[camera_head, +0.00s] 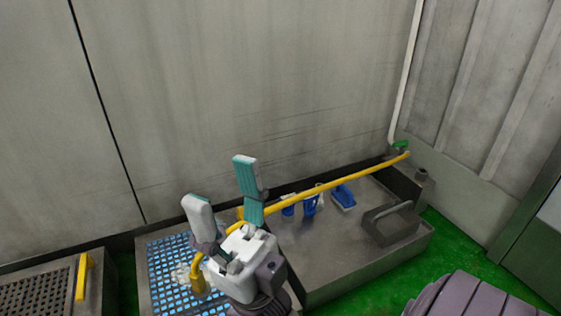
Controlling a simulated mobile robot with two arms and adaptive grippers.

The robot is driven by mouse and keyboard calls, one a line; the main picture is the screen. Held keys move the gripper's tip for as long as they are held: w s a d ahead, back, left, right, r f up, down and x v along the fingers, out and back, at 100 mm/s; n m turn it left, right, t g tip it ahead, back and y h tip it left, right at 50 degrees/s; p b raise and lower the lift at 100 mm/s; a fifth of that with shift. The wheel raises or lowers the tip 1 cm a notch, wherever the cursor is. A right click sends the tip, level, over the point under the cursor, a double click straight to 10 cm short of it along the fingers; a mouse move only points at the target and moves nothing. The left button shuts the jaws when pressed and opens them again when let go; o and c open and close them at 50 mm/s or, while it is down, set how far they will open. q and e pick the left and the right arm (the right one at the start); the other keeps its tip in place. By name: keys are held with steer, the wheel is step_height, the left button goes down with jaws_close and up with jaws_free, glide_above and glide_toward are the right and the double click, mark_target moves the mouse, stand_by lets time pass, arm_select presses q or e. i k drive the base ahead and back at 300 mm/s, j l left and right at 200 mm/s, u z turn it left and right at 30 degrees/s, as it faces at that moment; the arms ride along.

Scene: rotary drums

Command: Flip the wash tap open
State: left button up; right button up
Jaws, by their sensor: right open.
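The wash tap (400,144) is a small green fitting at the foot of the white pipe (405,70), in the back right corner. It is too small to tell how its handle is turned. A yellow hose (330,187) runs from beside the tap down to the left, partly hidden by my right gripper. My right gripper (218,180) is open, with two grey and teal fingers pointing up and apart. I see nothing between them. It is at the lower middle, well left of the tap. My left gripper is not in view.
A grey metal basin (330,285) holds blue brushes (343,197) and a dark grey handled block (390,222). A blue grid tray (165,262) is at lower left, with the yellow hose end (198,282) over it. A purple ridged object (465,298) stands at lower right.

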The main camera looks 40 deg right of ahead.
mark_target(404, 143)
steer(key=z, duration=2.15)
steer(key=i+l+u, duration=0.15)
steer(key=u, duration=0.9)
steer(key=i+l+u, duration=0.15)
steer(key=l+u, duration=0.2)
steer(key=l, duration=0.4)
steer(key=l+u, duration=0.35)
steer(key=l, duration=0.4)
steer(key=l+u, duration=0.35)
steer(key=l, duration=0.4)
steer(key=k+l, duration=0.1)
steer(key=l, duration=1.45)
steer(key=i+l, duration=0.35)
steer(key=l, duration=0.1)
